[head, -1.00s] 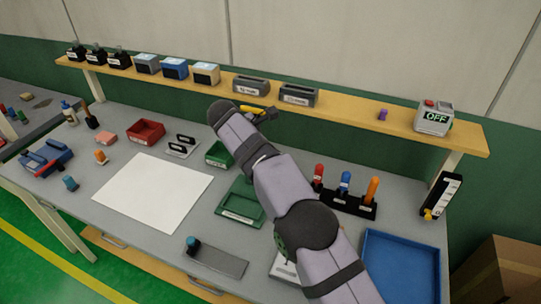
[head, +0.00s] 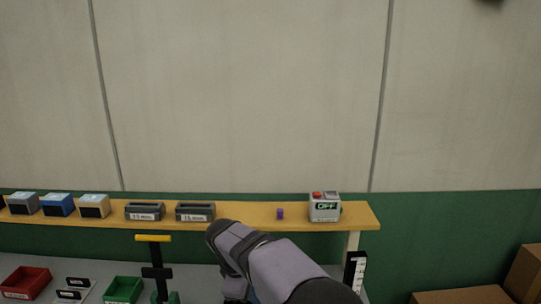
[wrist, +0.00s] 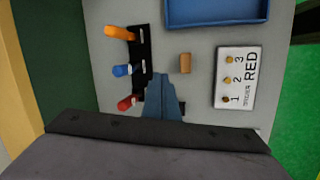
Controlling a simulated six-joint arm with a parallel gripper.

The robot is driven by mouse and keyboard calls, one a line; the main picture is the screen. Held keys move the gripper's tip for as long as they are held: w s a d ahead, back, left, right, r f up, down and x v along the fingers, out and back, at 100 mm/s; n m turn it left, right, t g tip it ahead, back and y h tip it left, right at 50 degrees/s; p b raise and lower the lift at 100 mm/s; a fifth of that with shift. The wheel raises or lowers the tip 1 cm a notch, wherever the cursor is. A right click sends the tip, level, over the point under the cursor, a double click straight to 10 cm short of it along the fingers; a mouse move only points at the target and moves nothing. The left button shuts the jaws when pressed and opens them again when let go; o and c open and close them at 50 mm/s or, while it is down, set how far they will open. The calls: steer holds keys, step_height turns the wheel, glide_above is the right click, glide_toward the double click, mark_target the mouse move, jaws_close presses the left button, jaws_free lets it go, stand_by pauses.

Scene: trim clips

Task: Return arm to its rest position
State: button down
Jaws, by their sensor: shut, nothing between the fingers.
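My gripper (wrist: 165,92) shows in the wrist view as narrow blue-grey fingers held together, with nothing between them. It points over the grey worktop (wrist: 197,105), close to a black rack (wrist: 141,62) with orange, blue and red handled tools. A small tan block (wrist: 185,63) lies just beyond the fingertips in the picture; I cannot tell the height of the fingers above the worktop. In the head view my arm rises from the bottom middle, bent in front of the shelf, and the fingers are not clearly visible there.
A blue tray (wrist: 212,22) and a white RED board (wrist: 237,78) with three pegs lie on the worktop. The shelf (head: 240,223) holds the OFF box (head: 324,207), a purple cube (head: 280,213) and several containers. A yellow-handled black stand (head: 155,272) is left of my arm.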

steer(key=s+d+f+m+g+y, duration=0.1)
steer(key=s+d+f+m+g, duration=0.1)
steer(key=s+d+m, duration=0.75)
steer(key=s+d+f+m, duration=0.2)
steer(key=s+d, duration=0.3)
steer(key=s, duration=0.3)
steer(key=s+d+f+m+g+y, duration=0.1)
steer(key=s+d+f+m, duration=0.2)
steer(key=s, duration=0.5)
steer(key=shift+s+d+m, duration=0.25)
steer(key=shift+d+m, duration=0.2)
steer(key=shift+d, duration=0.4)
